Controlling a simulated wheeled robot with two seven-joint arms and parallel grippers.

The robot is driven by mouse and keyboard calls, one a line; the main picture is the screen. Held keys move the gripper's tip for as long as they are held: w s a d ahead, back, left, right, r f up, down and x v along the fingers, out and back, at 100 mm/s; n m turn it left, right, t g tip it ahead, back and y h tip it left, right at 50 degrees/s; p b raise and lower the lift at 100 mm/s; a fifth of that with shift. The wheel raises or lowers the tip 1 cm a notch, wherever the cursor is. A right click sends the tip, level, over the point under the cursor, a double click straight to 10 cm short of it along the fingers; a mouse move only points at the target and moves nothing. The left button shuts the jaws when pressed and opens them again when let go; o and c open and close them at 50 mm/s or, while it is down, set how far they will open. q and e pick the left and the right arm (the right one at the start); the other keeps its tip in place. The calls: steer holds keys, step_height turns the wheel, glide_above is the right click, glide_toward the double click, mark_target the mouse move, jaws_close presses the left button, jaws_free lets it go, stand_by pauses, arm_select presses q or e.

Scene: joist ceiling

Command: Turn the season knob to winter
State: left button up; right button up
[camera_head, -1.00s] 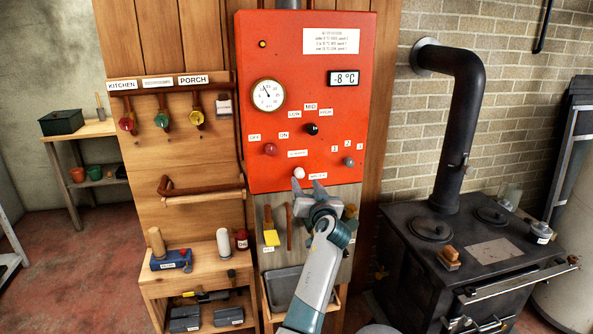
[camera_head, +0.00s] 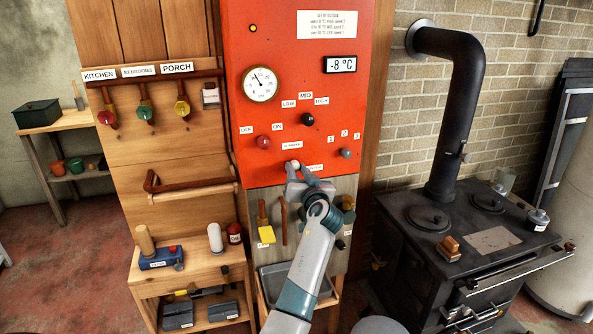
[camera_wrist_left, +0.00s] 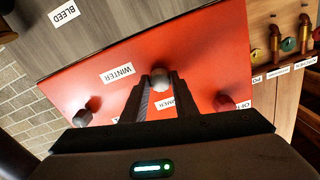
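The season knob (camera_head: 293,164) is a small pale knob low on the red control panel (camera_head: 265,115). The summer label (camera_head: 292,145) is above it and the winter label (camera_head: 314,167) is to its right. My left gripper (camera_head: 297,171) is at the knob from below. In the left wrist view the knob (camera_wrist_left: 160,77) sits between the two fingertips, which appear closed on its sides. The winter label (camera_wrist_left: 118,75) is readable there; a finger partly covers the summer label (camera_wrist_left: 167,107). The knob's pointer is not discernible. My right gripper is not in view.
Close by on the panel are a dark red knob (camera_head: 263,142), a black knob (camera_head: 307,119) and a grey knob (camera_head: 346,153). The display (camera_head: 341,65) reads -8 °C. A black stove (camera_head: 450,245) stands right; a wooden bench (camera_head: 190,268) stands left.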

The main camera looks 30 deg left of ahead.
arm_select(q)
steer(key=c, duration=0.5)
steer(key=shift+o, duration=0.2)
